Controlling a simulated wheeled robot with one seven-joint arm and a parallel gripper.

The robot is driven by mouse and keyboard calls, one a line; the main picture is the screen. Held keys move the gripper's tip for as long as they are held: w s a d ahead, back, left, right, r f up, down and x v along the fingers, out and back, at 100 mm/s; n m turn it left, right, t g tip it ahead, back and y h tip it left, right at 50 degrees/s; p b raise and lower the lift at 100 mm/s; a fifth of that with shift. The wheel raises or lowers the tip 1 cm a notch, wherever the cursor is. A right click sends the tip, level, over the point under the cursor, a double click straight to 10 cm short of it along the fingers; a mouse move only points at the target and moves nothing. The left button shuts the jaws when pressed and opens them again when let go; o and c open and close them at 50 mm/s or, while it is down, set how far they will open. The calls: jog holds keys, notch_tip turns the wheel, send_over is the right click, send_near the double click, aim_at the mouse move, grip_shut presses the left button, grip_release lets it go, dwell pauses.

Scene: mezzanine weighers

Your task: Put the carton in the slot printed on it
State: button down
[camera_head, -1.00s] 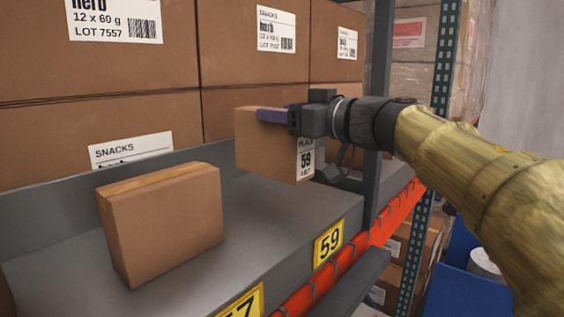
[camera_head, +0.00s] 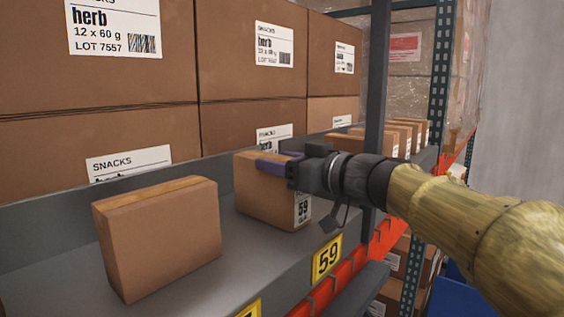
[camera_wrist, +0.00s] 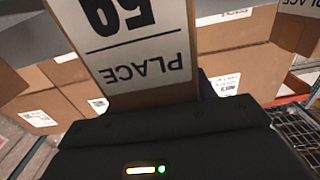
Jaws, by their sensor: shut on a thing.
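The carton (camera_head: 262,200) is a small brown box with a white label reading 59 on its right end. My gripper (camera_head: 272,165) is shut on its upper part, with a purple finger along the near side. The carton is upright, at or just above the grey shelf (camera_head: 240,262), behind the yellow 59 tag (camera_head: 327,257); I cannot tell whether it touches. In the wrist view the carton's label (camera_wrist: 135,40) shows upside down with PLACE and 59.
Another brown carton (camera_head: 160,240) stands on the shelf to the left. Large herb snack boxes (camera_head: 250,80) are stacked behind. A grey upright post (camera_head: 376,100) is close to the gripper's right. More cartons (camera_head: 400,135) stand beyond it.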

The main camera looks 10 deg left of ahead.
jog(key=c, duration=1)
grip_release()
jog(key=shift+f, duration=0.15)
jog(key=o, duration=0.5)
jog(key=shift+s, duration=0.1)
jog(key=shift+d, duration=0.1)
jog(key=b+v, duration=0.5)
jog(key=v, duration=0.7)
